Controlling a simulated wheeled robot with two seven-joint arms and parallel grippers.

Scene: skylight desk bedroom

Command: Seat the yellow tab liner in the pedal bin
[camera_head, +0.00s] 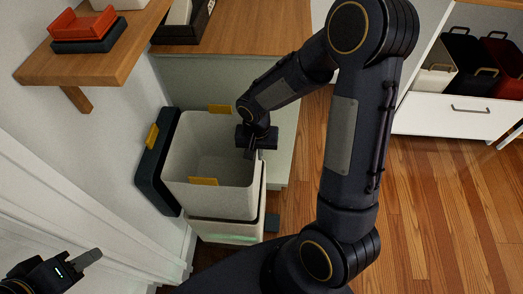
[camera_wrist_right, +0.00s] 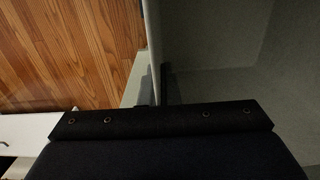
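The liner (camera_head: 210,170) is a pale grey open tub with yellow tabs on its far and near rims. It is empty and sits high over the pedal bin (camera_head: 225,229), whose pale lower body shows beneath; how deep it sits is hidden. The bin's dark lid (camera_head: 156,165) stands open at the left. My right gripper (camera_head: 252,150) is at the liner's right rim. In the right wrist view its fingers (camera_wrist_right: 158,86) lie on either side of the liner wall (camera_wrist_right: 154,35), shut on it. My left gripper (camera_head: 88,258) is at the lower left, away from the liner; its opening is unclear.
A wooden shelf (camera_head: 100,62) with red and dark trays overhangs at upper left. A wood-topped cabinet (camera_head: 245,30) stands behind the bin. A white drawer unit (camera_head: 450,115) with bins is at right. The wooden floor (camera_head: 430,210) at right is clear.

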